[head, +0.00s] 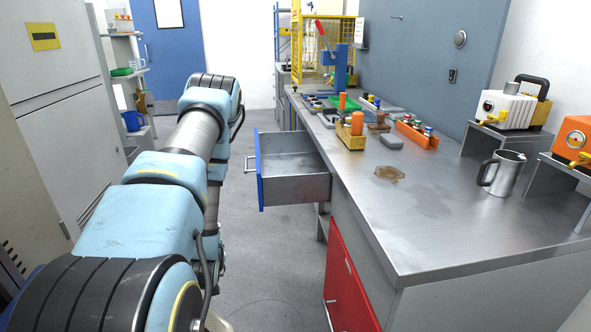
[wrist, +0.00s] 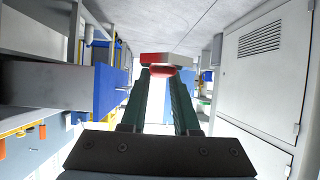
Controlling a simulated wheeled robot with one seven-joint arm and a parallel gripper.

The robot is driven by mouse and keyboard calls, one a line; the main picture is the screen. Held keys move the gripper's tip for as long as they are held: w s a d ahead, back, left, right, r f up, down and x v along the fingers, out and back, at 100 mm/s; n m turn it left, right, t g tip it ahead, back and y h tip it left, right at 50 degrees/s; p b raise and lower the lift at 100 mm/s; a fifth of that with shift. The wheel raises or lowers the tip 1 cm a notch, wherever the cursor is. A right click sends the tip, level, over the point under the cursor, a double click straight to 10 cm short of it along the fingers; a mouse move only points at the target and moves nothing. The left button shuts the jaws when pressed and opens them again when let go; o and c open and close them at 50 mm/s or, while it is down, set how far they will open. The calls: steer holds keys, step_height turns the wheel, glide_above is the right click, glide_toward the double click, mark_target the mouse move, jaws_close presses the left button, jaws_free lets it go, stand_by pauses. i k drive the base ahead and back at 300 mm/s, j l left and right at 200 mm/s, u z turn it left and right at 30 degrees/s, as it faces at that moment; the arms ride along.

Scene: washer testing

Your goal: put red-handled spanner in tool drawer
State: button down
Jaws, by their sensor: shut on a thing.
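The red-handled spanner (wrist: 152,58) is between the fingertips of my gripper (wrist: 164,73) in the wrist view. A red part and a pale grey part of it show, nearly end-on, so its full shape is hidden. My gripper is shut on it. The tool drawer (head: 295,188) stands pulled out from the bench in the head view, with a blue front and a grey inside; the part of its floor that I see looks empty. The drawer also shows at the left in the wrist view (wrist: 48,85), apart from my gripper. My gripper is hidden in the head view.
A red cabinet door (head: 350,280) is below. Grey floor (head: 265,265) lies clear between my arm and the bench.

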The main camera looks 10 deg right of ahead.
mark_target(298, 167)
steer(key=i+j+z, duration=0.2)
steer(key=i+j, duration=0.55)
steer(key=i+j+z, duration=0.2)
steer(key=i+j, duration=0.55)
steer(key=j, duration=0.15)
